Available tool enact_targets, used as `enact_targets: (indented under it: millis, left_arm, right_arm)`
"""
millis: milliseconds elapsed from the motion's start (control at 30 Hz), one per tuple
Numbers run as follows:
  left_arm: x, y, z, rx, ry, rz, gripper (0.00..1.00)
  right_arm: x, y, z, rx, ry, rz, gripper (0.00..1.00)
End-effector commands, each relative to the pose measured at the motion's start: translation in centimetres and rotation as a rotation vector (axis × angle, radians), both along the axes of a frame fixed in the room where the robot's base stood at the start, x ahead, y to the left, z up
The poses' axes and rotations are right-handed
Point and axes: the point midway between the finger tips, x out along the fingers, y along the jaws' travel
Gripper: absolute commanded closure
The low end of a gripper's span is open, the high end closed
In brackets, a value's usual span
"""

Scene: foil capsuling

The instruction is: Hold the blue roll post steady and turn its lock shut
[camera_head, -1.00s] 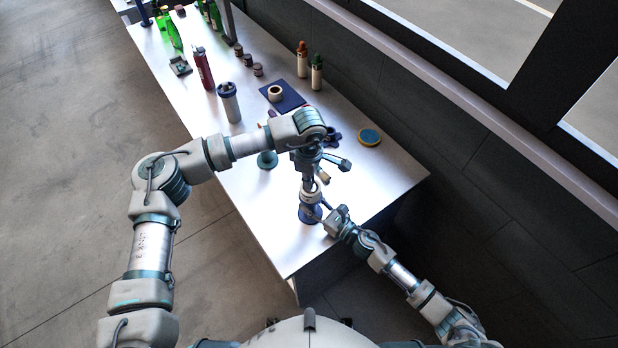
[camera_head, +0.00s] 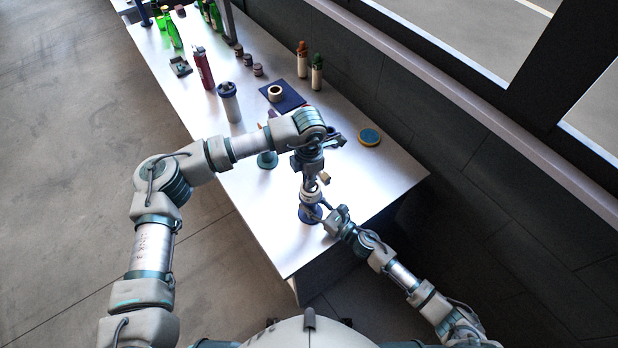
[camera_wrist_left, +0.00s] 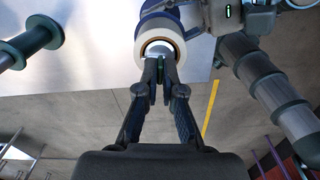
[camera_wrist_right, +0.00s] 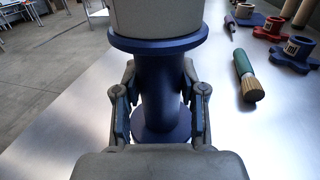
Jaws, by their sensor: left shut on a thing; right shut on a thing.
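The blue roll post stands near the front end of the table; its round base (camera_head: 308,215) shows in the head view. In the right wrist view its blue stem (camera_wrist_right: 160,90) is upright between the fingers of my right gripper (camera_wrist_right: 160,125), which is shut on it. A pale roll (camera_wrist_left: 160,42) sits on the post, seen from above in the left wrist view. My left gripper (camera_head: 309,188) points down over the post top. Its fingertips (camera_wrist_left: 160,65) are shut on the small lock at the roll's centre; the fingers mostly hide the lock.
A teal spool-shaped post (camera_head: 267,160) stands left of my left wrist. A yellow-and-blue disc (camera_head: 369,137) lies to the right. A brush (camera_wrist_right: 244,75) lies beside the post. A dark mat (camera_head: 293,100), tumbler (camera_head: 229,102) and bottles stand farther back. The table's front edge is close.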

Motion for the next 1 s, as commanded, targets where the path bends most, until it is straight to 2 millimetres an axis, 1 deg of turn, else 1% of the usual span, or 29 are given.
enact_targets:
  millis: [100,333,867,900,967,1000]
  left_arm:
    - [0.17,-0.11,0.15,-0.005,-0.007,0.062,1.00]
    - [0.18,-0.11,0.16,-0.006,-0.007,0.134,1.00]
    - [0.22,-0.09,0.15,-0.006,-0.008,0.155,1.00]
    - [0.22,-0.09,0.15,-0.006,-0.008,0.155,0.84]
    - [0.19,-0.07,0.13,-0.005,-0.007,0.154,0.69]
    - [0.17,-0.06,0.11,-0.004,-0.006,0.154,0.69]
  right_arm:
    - [-0.28,0.24,-0.12,-0.001,0.001,0.007,1.00]
    - [-0.32,0.28,-0.13,-0.001,0.001,0.008,1.00]
    - [-0.38,0.32,-0.15,-0.001,0.001,0.010,1.00]
    - [-0.38,0.31,-0.15,-0.001,0.001,0.010,1.00]
    - [-0.35,0.29,-0.15,0.000,0.001,0.009,1.00]
    - [-0.32,0.25,-0.15,0.000,0.001,0.008,1.00]
